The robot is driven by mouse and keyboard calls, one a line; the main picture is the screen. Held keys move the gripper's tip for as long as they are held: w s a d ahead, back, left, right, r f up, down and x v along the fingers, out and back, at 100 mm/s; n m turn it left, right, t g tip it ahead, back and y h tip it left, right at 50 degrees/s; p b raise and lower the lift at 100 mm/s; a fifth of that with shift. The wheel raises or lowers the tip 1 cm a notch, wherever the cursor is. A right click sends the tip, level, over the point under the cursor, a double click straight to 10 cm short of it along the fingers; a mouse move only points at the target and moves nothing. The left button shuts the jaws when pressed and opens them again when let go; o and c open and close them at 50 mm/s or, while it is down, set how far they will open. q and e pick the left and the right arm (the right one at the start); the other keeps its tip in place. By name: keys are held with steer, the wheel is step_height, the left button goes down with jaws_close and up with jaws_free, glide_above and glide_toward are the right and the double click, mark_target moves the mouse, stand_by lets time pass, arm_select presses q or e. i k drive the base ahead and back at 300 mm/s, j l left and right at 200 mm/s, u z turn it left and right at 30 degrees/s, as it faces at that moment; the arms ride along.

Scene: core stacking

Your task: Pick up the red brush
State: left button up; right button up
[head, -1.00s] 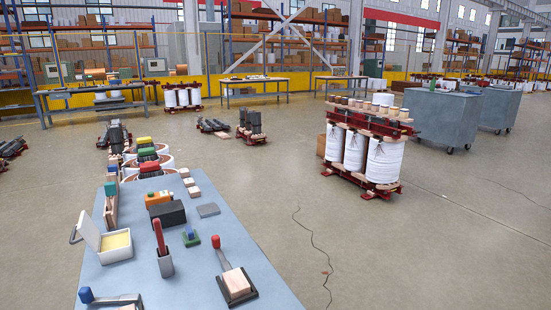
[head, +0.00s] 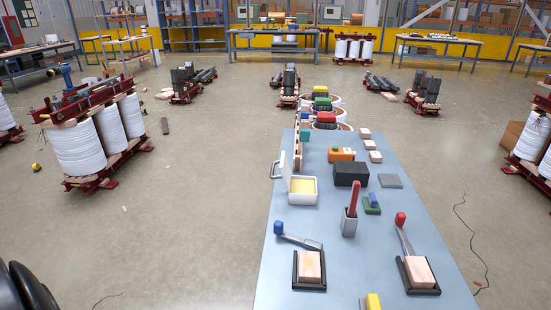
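A red upright handle (head: 354,197) stands in a small grey square cup (head: 349,224) on the blue-grey table (head: 275,270); this may be the red brush, and its lower end is hidden in the cup. A second red-ended tool (head: 401,220) with a grey shaft leans on a black tray holding a wooden block (head: 419,272) to its right. I cannot tell for sure which of the two is the brush. Neither of my grippers shows in the head view.
On the table are a blue-ended tool (head: 279,228), an open white box (head: 302,190), a black block (head: 351,174) and an orange item (head: 341,154). A white-coil transformer (head: 85,145) stands left. Floor (head: 180,220) left of the table is largely clear.

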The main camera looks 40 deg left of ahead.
mark_target(355, 192)
steer(key=j, duration=1.1)
steer(key=i+j, duration=0.15)
steer(key=j, duration=0.95)
